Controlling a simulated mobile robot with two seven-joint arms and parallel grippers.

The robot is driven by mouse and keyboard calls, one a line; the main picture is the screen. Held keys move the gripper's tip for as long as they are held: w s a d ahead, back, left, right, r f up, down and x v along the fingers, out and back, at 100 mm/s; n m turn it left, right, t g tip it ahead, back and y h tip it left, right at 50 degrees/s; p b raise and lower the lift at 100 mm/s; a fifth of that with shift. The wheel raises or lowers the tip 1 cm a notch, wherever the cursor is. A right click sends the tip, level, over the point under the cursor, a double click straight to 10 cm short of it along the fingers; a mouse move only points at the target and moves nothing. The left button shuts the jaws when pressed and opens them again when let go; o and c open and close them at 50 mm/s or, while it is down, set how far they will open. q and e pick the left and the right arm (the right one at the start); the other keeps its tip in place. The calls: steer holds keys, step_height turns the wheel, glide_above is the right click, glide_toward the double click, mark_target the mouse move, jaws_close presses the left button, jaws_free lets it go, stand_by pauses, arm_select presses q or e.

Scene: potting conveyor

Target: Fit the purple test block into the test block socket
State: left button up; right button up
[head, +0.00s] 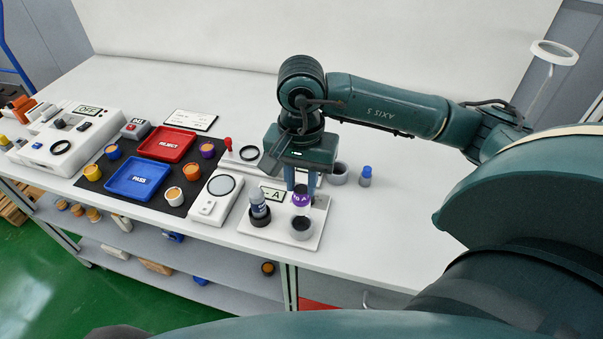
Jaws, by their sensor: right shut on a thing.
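The purple test block (300,198) is a small purple piece with white lettering, between the fingers of my right gripper (301,188). The gripper points down and is shut on it, above a white base plate (277,240). The block appears apart from this cup. Whether the block touches anything behind the cup is hard to tell. My left gripper is not in view.
A grey-blue bottle (258,197) stands in a dark ring on the same plate, close left of the block. A label (272,194) marked "A" is behind it. The table farther right is clear.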

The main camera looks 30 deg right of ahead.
mark_target(301, 190)
steer(key=shift+f+b, duration=0.6)
steer(key=shift+f, duration=1)
steer(key=shift+f+b, duration=0.3)
steer(key=shift+b, duration=0.3)
steer(key=shift+r, duration=0.1)
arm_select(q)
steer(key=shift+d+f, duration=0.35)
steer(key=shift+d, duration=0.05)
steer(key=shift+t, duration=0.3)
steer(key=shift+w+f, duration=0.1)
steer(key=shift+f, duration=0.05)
